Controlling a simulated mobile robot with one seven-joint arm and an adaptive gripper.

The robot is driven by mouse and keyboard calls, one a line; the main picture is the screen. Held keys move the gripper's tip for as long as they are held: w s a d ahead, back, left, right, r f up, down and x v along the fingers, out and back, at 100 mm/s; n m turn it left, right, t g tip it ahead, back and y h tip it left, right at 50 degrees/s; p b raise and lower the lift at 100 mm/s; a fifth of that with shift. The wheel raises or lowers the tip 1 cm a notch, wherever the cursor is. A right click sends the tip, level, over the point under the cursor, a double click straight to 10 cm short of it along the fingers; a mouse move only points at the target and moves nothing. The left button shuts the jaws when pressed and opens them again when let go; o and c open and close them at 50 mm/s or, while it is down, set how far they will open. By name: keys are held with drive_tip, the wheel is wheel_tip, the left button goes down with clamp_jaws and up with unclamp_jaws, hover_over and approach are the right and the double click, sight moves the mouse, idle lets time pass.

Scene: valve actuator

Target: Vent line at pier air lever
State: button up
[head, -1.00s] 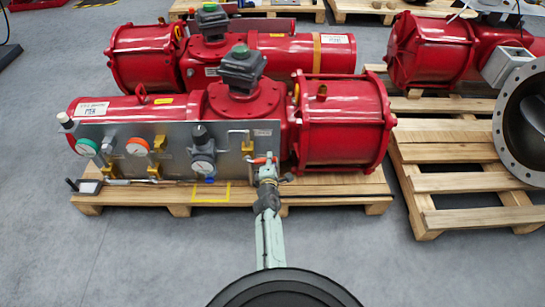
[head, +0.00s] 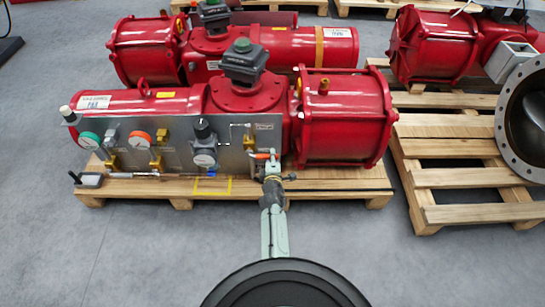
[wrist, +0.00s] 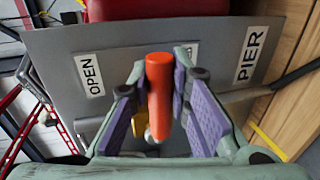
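The pier air lever has an orange handle (wrist: 159,90), which stands between my gripper's two fingers in the wrist view. It also shows as a small orange piece at the panel's lower right corner in the head view (head: 262,156). My gripper (wrist: 160,78) is open, with purple-padded fingers on both sides of the handle; whether either pad touches it is unclear. In the head view my gripper (head: 271,168) is at the lever. Behind the handle are an OPEN label (wrist: 89,74) and a PIER label (wrist: 250,54). The lever's pivot is mostly hidden.
The grey panel (head: 225,158) carries several gauges and fittings left of my gripper. A red actuator (head: 345,125) stands behind it on a wooden pallet (head: 330,183). Another pallet (head: 460,182) with a flanged valve is at right. The floor in front is clear.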

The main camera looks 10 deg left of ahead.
drive_tip(key=o, duration=0.5)
drive_tip(key=shift+c, duration=0.2)
drive_tip(key=shift+d+r, duration=0.2)
drive_tip(key=shift+r, duration=0.15)
drive_tip(key=shift+a+r, duration=0.2)
drive_tip(key=shift+r, duration=4.5)
drive_tip(key=shift+s, duration=0.1)
